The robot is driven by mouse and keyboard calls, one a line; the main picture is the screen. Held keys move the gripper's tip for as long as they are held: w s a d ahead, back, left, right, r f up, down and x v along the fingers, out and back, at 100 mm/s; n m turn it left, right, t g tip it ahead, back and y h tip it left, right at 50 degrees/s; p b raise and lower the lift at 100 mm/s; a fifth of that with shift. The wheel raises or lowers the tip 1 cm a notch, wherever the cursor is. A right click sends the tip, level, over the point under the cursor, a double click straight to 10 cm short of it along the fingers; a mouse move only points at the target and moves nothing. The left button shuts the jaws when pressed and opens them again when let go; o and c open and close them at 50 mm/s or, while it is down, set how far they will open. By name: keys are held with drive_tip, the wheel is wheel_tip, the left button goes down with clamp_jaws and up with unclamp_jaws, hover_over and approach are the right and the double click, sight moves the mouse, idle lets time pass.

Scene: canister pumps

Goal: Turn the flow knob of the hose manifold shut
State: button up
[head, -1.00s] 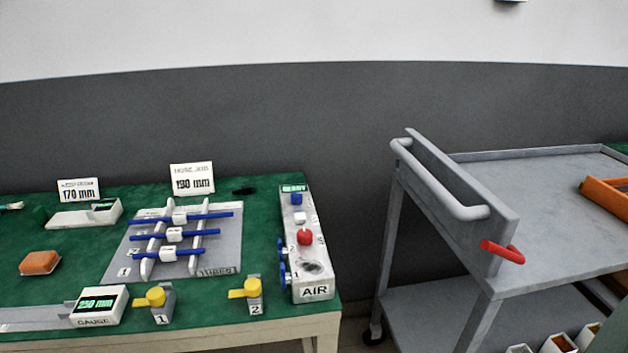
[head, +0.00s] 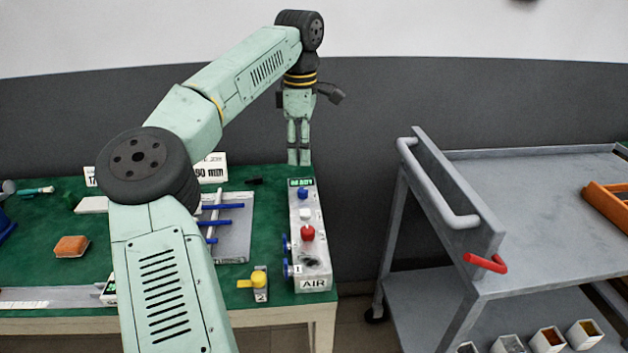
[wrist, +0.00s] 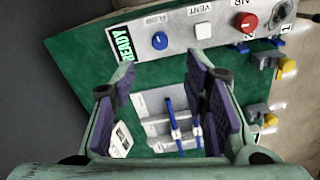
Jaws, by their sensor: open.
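The hose manifold (head: 313,262) is the pale block marked AIR at the right end of the green table. Its blue flow knob (head: 302,193) is at the far end, by the READY display. In the wrist view the blue knob (wrist: 160,40) has a pale line on it, beside a label that seems to read FLOW. My gripper (head: 299,161) points down above the far end of the manifold. In the wrist view my gripper (wrist: 160,74) is open and empty, its fingers well apart; the knob appears beyond the fingertips, apart from them.
On the manifold are a white vent button (head: 305,214), a red knob (head: 308,234) and blue side fittings (head: 286,268). A yellow-handled valve (head: 259,281) stands to its left. The tube board (head: 235,250) is partly hidden by my arm. A grey cart (head: 540,220) stands right.

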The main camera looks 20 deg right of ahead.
sight(303, 189)
wheel_tip(303, 189, down, 11)
drive_tip(key=shift+r+p, duration=0.15)
drive_tip(key=shift+p, duration=0.55)
drive_tip(key=shift+c, duration=0.5)
clamp_jaws()
